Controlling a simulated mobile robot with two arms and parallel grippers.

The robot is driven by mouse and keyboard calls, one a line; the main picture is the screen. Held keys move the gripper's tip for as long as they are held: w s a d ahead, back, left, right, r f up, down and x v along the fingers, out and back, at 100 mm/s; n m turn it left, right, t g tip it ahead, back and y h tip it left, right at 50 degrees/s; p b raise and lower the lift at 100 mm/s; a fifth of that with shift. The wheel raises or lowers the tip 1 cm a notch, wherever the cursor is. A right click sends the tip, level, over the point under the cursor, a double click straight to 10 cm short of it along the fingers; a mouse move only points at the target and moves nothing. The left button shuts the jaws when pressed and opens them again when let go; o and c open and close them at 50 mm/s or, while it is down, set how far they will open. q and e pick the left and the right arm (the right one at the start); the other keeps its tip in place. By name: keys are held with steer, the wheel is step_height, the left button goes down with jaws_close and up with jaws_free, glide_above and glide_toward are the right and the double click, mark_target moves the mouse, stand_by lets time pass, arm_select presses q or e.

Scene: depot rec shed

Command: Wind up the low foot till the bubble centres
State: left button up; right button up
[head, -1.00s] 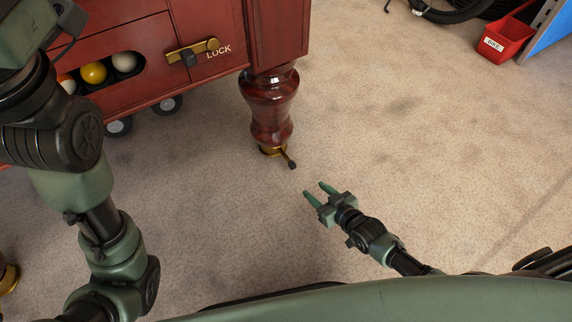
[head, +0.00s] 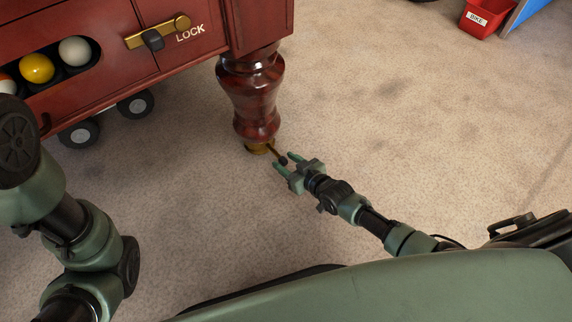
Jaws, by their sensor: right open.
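A turned, dark red wooden leg (head: 250,95) of the table stands on the carpet. At its bottom is a brass foot (head: 257,147). A short lever (head: 273,149) with a dark knob sticks out from the foot towards my right gripper. My right gripper (head: 283,159) is open, and its two green fingers lie on either side of the knob in the picture. I cannot tell whether they touch it. My left arm is at the left edge, and its gripper is out of view. No bubble level shows.
The red cabinet (head: 105,90) carries a brass latch (head: 158,32) marked LOCK and a tray of balls (head: 75,51). Grey wheels (head: 136,103) stand beneath it. A red bin (head: 486,17) is at the far right. The carpet (head: 400,130) right of the leg is clear.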

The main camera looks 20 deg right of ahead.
jaws_close()
stand_by(1.4)
